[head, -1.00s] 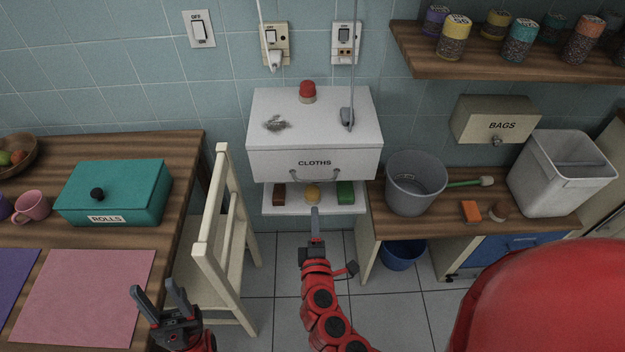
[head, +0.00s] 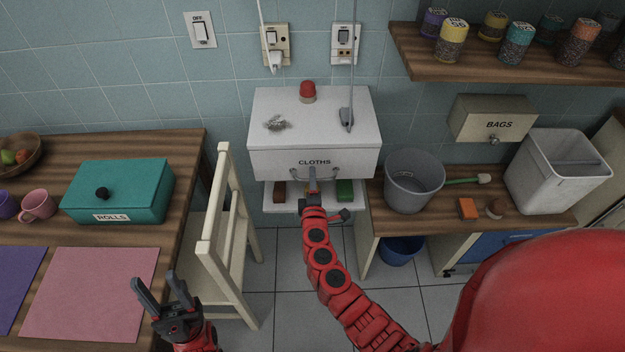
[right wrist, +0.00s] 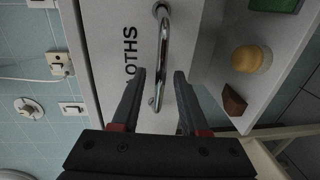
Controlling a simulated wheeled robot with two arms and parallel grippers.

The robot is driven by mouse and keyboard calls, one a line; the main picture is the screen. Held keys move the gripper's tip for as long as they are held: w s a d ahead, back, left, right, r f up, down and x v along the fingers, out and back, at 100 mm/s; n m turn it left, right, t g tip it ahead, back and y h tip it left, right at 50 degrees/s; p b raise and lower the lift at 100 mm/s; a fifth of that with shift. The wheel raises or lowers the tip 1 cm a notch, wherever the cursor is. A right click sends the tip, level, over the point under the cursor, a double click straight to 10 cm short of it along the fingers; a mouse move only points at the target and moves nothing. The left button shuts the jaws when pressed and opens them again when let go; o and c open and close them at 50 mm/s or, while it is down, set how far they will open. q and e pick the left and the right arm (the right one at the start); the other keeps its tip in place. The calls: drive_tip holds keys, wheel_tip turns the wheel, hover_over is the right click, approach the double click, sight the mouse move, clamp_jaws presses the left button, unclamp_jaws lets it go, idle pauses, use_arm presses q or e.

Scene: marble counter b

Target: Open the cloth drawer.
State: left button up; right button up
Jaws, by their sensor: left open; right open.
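The white cloth drawer (head: 283,163), labelled CLOTHS, is shut in its white cabinet against the tiled wall. Its curved metal handle (head: 333,174) runs across the lower front; it also shows in the right wrist view (right wrist: 163,50). My right gripper (head: 313,172) is at the drawer front, in front of the handle. In the right wrist view its open fingers (right wrist: 158,75) point at the drawer front, with the handle bar between their tips. Whether they touch it I cannot tell.
A shelf under the drawer holds a yellow item (right wrist: 252,59), a brown block (head: 279,191) and a green block (head: 345,190). A cream chair (head: 212,245) stands left of the drawer. A grey bucket (head: 412,182) stands on the right counter. Floor before the drawer is clear.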

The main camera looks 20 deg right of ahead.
clamp_jaws()
idle(1.4)
